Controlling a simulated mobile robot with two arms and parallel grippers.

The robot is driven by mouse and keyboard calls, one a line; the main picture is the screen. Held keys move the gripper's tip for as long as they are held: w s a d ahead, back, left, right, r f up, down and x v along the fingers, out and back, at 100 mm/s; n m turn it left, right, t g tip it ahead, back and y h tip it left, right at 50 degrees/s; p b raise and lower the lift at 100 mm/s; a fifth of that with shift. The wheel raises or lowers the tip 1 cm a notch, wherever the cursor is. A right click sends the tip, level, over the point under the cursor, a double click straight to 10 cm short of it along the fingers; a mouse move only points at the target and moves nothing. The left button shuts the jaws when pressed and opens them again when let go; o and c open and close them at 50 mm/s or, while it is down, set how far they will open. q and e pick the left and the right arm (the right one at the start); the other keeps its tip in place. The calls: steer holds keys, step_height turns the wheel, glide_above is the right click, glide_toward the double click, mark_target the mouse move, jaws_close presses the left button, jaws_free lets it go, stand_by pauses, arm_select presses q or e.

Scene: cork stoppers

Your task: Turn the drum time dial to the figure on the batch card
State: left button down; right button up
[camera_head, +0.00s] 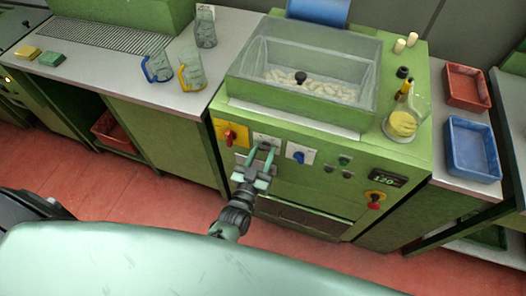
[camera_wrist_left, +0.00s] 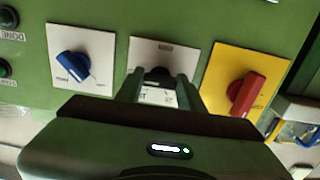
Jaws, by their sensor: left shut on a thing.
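My left gripper (camera_head: 261,155) is at the green machine's front panel. In the left wrist view its fingers (camera_wrist_left: 158,85) are closed around a dark knob (camera_wrist_left: 158,74) on the middle white plate (camera_wrist_left: 143,51). The fingers hide most of this knob, so its pointer cannot be read. A blue dial (camera_head: 298,157) on a white plate sits to its right in the head view. A red switch (camera_head: 230,136) on a yellow plate sits to its left. The label lettering is too small to read, and I cannot make out a batch card. My right gripper is out of view.
A clear-lidded drum box (camera_head: 306,75) with corks tops the machine. A dark display (camera_head: 388,177) and a second red knob (camera_head: 375,201) are at the panel's right. A flask (camera_head: 404,120) stands above. Blue (camera_head: 472,148) and red (camera_head: 466,86) trays lie right.

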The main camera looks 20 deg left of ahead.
arm_select(q)
steer(key=shift+s+f, duration=0.1)
steer(key=shift+f, duration=0.05)
stand_by(0.4)
steer(key=c, duration=0.9)
jaws_free()
steer(key=s+b, duration=0.1)
steer(key=s, duration=0.6)
steer(key=shift+s+a, duration=0.1)
steer(key=shift+s, duration=0.25)
